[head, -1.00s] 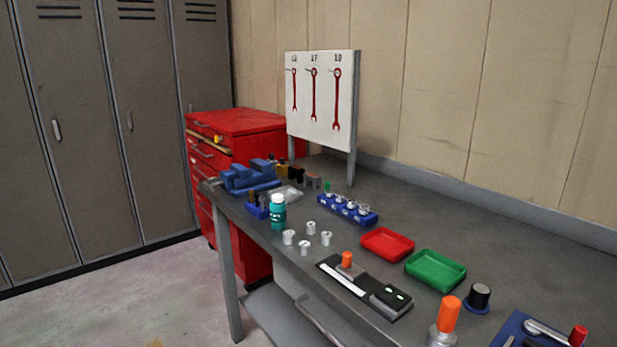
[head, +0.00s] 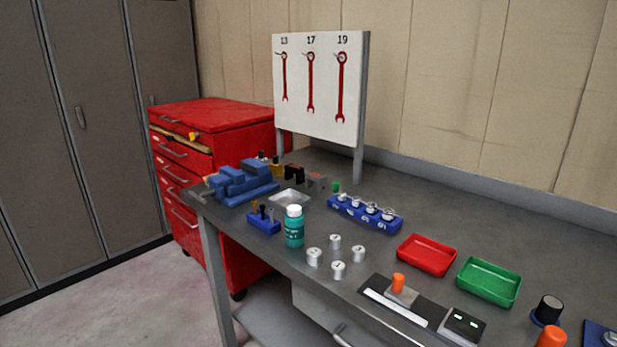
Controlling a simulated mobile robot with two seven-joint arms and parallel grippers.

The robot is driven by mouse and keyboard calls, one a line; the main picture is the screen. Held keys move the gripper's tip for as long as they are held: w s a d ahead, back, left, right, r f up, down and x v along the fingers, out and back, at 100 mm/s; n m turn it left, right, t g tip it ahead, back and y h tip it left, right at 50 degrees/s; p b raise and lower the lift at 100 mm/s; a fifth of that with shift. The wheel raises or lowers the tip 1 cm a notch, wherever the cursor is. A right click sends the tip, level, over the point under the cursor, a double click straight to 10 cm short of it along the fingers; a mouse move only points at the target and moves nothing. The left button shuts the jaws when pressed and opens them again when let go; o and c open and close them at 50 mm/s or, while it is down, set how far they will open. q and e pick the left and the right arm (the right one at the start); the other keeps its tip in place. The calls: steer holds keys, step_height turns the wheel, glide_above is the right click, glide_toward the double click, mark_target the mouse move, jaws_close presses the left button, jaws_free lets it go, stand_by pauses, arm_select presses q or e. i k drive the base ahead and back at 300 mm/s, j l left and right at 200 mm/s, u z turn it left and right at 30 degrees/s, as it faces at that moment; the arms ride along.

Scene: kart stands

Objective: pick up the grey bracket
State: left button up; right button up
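What looks like the grey bracket (head: 317,183) is a small grey block-like part on the workbench (head: 480,240), toward the back near the foot of the white tool board. It stands at the right end of a short row, beside a black bracket-like part (head: 294,173) and a brown-yellow one (head: 276,167). Neither of my grippers is in view.
In front of the row lie a blue vise (head: 240,182), a clear tray (head: 289,198), a teal bottle (head: 294,230) and a blue socket rack (head: 365,214). Several metal cylinders (head: 334,242), a red tray (head: 427,254) and a green tray (head: 489,282) are nearer. The tool board (head: 318,85) stands behind.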

mark_target(311, 175)
steer(key=i+j, duration=0.2)
steer(key=j, duration=0.15)
steer(key=i+j+z, duration=0.15)
steer(key=j, duration=0.15)
steer(key=i+j, duration=0.2)
steer(key=j, duration=0.15)
steer(key=i+j+z, duration=0.1)
steer(key=j, duration=0.25)
steer(key=i+j+z, duration=0.1)
steer(key=j, duration=0.25)
steer(key=i, duration=0.1)
